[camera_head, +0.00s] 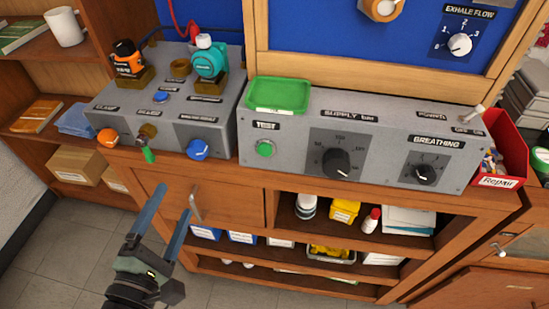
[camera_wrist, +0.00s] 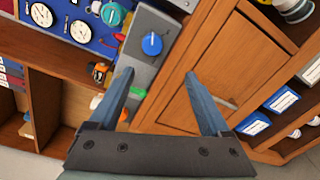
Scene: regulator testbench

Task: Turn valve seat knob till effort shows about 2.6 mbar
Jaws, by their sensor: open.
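A blue knob (camera_head: 198,149) with a white pointer line sits at the right of the front of the left grey unit (camera_head: 218,134). The label above it is too small to read, so I cannot confirm it is the valve seat knob. The blue knob also shows in the wrist view (camera_wrist: 152,44), beyond my fingertips. My gripper (camera_head: 174,200) is open and empty, in front of and below the unit, apart from the knob. Two white dial gauges (camera_wrist: 42,14) show on a blue panel in the wrist view; their readings and names are not legible.
An orange knob (camera_head: 107,137) and a green-tipped lever (camera_head: 148,150) stick out left of the blue knob. The right grey unit (camera_head: 297,163) has black dials and a green button. A cabinet door handle (camera_head: 195,203) is close to my gripper.

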